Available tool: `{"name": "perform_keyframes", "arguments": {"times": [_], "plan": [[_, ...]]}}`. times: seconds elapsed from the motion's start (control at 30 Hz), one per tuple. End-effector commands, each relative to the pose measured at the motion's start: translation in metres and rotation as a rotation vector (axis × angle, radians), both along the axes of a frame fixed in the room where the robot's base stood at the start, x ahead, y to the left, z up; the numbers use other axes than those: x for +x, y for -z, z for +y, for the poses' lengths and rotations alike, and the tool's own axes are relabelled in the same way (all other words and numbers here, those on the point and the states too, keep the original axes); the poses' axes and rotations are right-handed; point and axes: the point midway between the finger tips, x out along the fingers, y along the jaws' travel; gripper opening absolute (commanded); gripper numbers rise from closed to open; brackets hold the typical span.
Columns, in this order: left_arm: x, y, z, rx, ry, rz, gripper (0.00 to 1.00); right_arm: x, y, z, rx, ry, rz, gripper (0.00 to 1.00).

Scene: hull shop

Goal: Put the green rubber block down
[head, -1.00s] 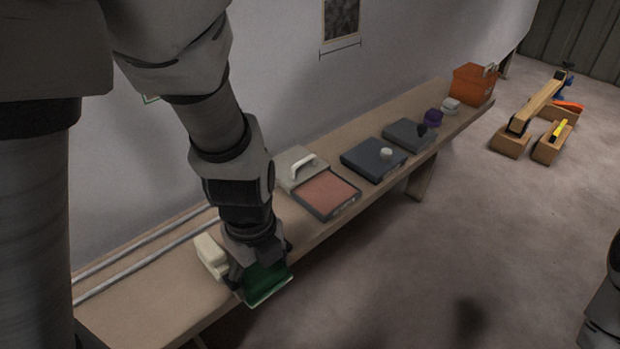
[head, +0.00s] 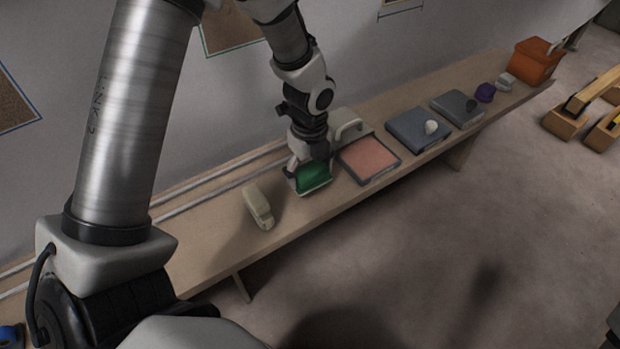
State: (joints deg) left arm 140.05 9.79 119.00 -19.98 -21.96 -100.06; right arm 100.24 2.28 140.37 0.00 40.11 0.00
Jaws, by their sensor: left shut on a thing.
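The green rubber block (head: 314,178) is in my left gripper (head: 309,168), near the front edge of the long bench (head: 225,245). My left gripper is shut on it from above. The block's lower edge is at or just over the bench top; I cannot tell whether it touches. It sits between a cream block-shaped thing (head: 258,206) on its left and a tray with a pink surface (head: 369,158) on its right. The gripper hides part of the block. My right gripper is not in view.
A pale box with a white handle (head: 346,130) stands behind the pink tray. Two rods (head: 200,186) lie along the back. Bare bench lies left of the cream thing.

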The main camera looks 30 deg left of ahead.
Motion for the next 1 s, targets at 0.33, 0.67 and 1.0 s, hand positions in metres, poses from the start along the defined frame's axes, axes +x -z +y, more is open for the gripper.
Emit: {"name": "perform_keyframes", "arguments": {"times": [0.33, 0.67, 1.0], "plan": [[0.005, 0.036, 0.002, -0.001, 0.003, 0.001, 0.53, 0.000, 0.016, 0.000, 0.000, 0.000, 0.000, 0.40], [0.005, 0.038, 0.002, -0.001, 0.002, 0.000, 0.98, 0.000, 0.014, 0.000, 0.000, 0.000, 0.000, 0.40], [0.004, 0.037, 0.002, -0.001, 0.002, 0.000, 1.00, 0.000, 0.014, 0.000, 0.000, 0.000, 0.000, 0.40]]}}
